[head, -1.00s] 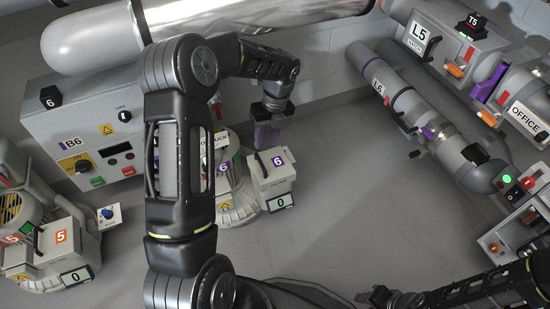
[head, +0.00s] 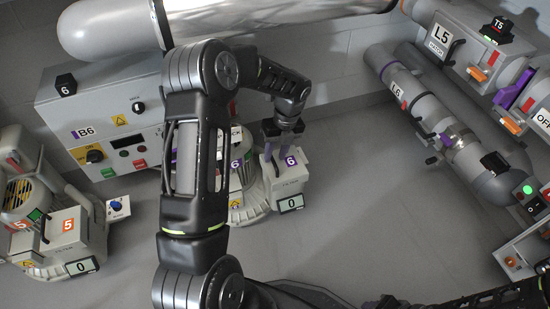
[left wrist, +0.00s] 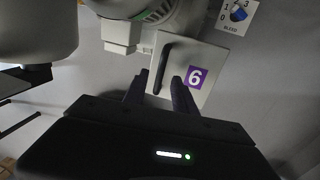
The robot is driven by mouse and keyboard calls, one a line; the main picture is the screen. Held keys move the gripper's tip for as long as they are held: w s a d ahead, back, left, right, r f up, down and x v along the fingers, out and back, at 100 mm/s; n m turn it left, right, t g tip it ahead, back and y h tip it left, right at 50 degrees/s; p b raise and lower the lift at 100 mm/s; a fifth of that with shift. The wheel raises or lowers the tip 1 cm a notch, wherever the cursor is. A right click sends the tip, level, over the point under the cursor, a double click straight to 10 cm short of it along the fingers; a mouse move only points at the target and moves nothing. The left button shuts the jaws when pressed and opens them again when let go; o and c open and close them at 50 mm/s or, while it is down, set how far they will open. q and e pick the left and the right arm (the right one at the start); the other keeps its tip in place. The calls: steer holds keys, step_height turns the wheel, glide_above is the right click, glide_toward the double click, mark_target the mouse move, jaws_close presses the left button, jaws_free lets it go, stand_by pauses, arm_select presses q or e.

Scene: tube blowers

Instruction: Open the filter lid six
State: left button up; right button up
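The filter box of blower 6 (head: 288,185) is a pale box with a purple 6 label and a display reading 0. Its lid (left wrist: 207,58) fills the upper middle of the left wrist view, with a dark bar handle (left wrist: 163,66) on it. My left gripper (head: 278,150) is right over this lid, pointing down. In the left wrist view its two fingers (left wrist: 159,88) are apart, one on each side of the handle's near end. I cannot tell whether they touch it. The lid looks closed. My right gripper (head: 383,302) is barely visible at the bottom edge.
The B6 control box (head: 100,125) stands behind, left of my left arm. Blower 5 (head: 60,225) is at the far left. A bleed knob (left wrist: 238,12) is beside the lid. Pipe L6 (head: 430,115) runs along the right. The floor between is clear.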

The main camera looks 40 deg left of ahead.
arm_select(q)
steer(key=shift+s+a+f, duration=0.1)
steer(key=shift+f, duration=0.5)
jaws_close()
stand_by(1.1)
